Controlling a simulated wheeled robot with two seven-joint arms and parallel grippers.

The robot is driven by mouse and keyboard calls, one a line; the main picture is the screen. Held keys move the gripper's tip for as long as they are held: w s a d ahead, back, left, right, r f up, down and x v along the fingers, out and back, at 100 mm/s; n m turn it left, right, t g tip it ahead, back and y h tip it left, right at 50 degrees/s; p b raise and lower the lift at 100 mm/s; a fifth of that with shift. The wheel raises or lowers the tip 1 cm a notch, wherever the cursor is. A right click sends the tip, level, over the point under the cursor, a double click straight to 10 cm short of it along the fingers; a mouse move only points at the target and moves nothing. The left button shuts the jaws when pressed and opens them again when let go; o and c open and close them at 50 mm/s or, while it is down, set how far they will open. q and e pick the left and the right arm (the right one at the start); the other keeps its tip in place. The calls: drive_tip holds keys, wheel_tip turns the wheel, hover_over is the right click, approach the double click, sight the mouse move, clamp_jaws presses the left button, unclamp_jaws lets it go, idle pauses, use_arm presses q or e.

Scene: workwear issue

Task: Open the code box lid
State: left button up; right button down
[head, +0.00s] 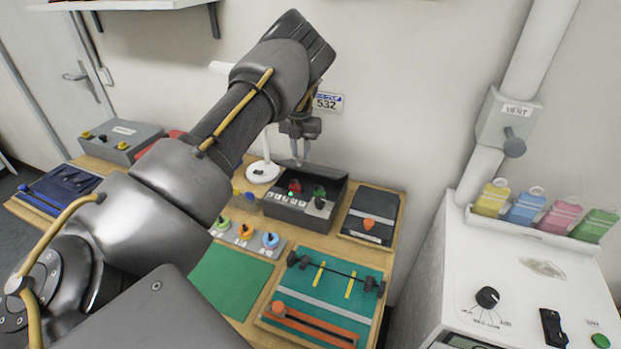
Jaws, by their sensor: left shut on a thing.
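The code box (286,208) is a dark box on the wooden bench, with a row of small light marks on its front and red and green knobs inside. Its dark lid (331,179) stands raised at the back, so the inside shows. My left gripper (301,155) reaches over from the left and points down at the lid's upper edge, shut on it. The fingertips are small, and the exact grip is hard to make out. My right gripper is not in view.
A white round stand (263,171) is close left of the box. A black panel with an orange knob (369,224) lies to the right. A teal board (318,294) and green mat (230,281) lie in front. A white cabinet (535,280) stands right.

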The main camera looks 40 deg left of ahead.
sight(305, 165)
use_arm(q)
drive_tip(key=shift+w+a+r, duration=0.15)
drive_tip(key=shift+w+r, duration=0.3)
drive_tip(key=shift+w, duration=0.05)
drive_tip(key=shift+p, duration=0.35)
drive_tip(key=shift+w+a+r+p, duration=0.1)
drive_tip(key=shift+w+r+p, duration=0.35)
drive_tip(key=shift+p, duration=0.1)
drive_tip(key=shift+w+a+r, duration=0.1)
drive_tip(key=shift+w, duration=0.25)
